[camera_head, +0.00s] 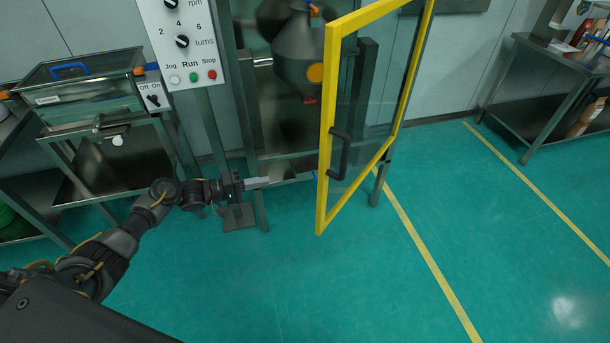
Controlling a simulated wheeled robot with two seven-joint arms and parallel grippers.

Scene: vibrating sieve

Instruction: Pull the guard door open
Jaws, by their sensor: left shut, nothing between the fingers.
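The guard door (323,150) is a yellow frame with a clear pane, and it stands swung out from the machine, at an angle toward me. Its black handle (340,155) is on the near upright side of the frame. My left gripper (262,182) is shut and empty, to the left of the door and apart from it, in front of the machine's lower frame. Behind the door opening hangs a grey metal vessel (302,55) with an orange disc and a red tip. My right gripper is not in view.
A control panel (183,45) with knobs and Run and Stop buttons stands on a post left of the opening. A sieve unit (85,95) on a metal table is at the left. A steel table (540,60) is at the right. The green floor in front is clear, with yellow lines.

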